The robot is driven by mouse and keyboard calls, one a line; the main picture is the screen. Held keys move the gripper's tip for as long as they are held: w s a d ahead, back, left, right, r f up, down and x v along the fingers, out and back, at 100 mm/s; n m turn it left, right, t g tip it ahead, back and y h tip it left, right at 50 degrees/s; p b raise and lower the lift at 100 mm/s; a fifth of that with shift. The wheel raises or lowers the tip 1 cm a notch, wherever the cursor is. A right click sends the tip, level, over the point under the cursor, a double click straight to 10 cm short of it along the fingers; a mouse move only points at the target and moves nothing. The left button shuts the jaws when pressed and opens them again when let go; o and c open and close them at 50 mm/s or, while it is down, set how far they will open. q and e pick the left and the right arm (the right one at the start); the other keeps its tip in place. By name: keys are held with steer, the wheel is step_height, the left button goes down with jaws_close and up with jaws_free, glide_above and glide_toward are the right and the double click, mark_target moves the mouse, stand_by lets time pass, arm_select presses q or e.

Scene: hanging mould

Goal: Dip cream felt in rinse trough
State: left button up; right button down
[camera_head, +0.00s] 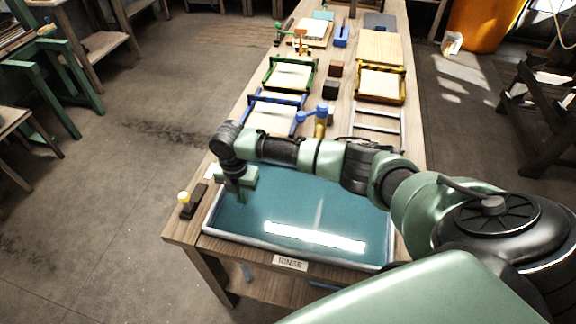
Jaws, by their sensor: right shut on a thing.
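The rinse trough (384,262) is a wide basin with a pale rim and blue-green water, at the near end of the wooden table. A label reading RINSE (290,263) is on its front. My right gripper (238,198) points down over the trough's left part, its arm reaching across from the right. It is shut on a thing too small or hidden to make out. I cannot tell whether it touches the water. I cannot single out the cream felt; cream sheets lie in the blue (270,119), green (290,77) and yellow (380,84) frames. My left gripper is not in view.
A blue-handled tap (318,117) stands behind the trough. A pale slatted rack (377,124) is at its back right. A dark block with a yellow knob (185,199) sits at the table's left corner.

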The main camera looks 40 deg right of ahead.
steer(key=shift+s+d, duration=0.15)
steer(key=shift+s, duration=0.05)
steer(key=shift+w, duration=0.1)
steer(key=shift+w+a+f+b, duration=0.1)
steer(key=shift+w+a+b, duration=0.25)
steer(key=shift+b, duration=0.1)
steer(key=shift+w+a+b, duration=0.6)
steer(key=shift+w+a, duration=0.1)
steer(key=shift+w, duration=0.05)
steer(key=shift+d, duration=0.1)
